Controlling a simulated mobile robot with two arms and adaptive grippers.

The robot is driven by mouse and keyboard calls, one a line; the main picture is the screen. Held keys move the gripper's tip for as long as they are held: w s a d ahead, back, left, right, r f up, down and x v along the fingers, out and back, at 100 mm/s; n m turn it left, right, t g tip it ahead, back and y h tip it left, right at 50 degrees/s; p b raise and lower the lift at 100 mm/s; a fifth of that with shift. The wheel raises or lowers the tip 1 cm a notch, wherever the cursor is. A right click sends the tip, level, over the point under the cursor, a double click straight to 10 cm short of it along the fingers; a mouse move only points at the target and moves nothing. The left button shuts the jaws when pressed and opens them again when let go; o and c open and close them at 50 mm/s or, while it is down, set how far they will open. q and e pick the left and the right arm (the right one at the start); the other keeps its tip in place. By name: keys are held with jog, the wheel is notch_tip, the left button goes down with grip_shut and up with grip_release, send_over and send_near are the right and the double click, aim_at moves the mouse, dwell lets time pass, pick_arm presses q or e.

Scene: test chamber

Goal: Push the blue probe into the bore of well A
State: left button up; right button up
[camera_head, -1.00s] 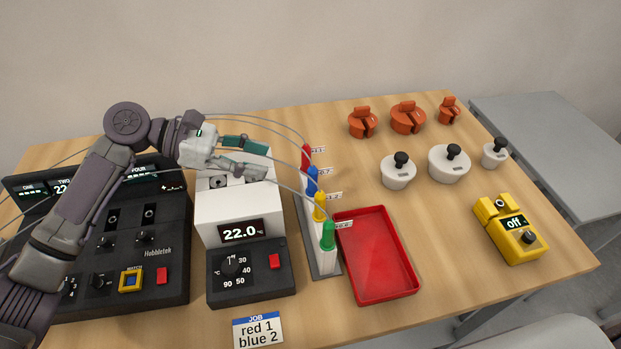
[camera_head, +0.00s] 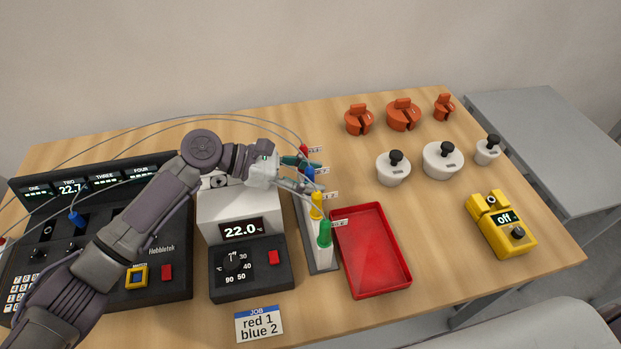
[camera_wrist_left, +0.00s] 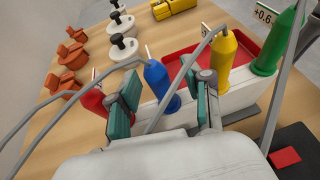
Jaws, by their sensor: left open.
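The blue probe (camera_head: 309,178) stands in the white rack (camera_head: 325,258), between the red probe (camera_head: 304,151) and the yellow probe (camera_head: 317,204). My left gripper (camera_head: 302,175) is open at the blue probe. In the left wrist view the blue probe (camera_wrist_left: 160,86) shows between the spread teal fingers of the left gripper (camera_wrist_left: 165,102); I cannot tell whether they touch it. The white heater block (camera_head: 238,218) reads 22.0. A bore shows on its top, partly behind my arm; no letter A is readable. My right gripper is not in view.
The green probe (camera_head: 325,233) stands at the rack's near end. An empty red tray (camera_head: 372,250) lies right of the rack. The black meter box (camera_head: 165,215) is at left, with a blue plug (camera_head: 77,219) in it. Probe cables arch over the block and rack.

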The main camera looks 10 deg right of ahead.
pick_arm(q)
grip_shut()
jog(key=shift+r, duration=0.1)
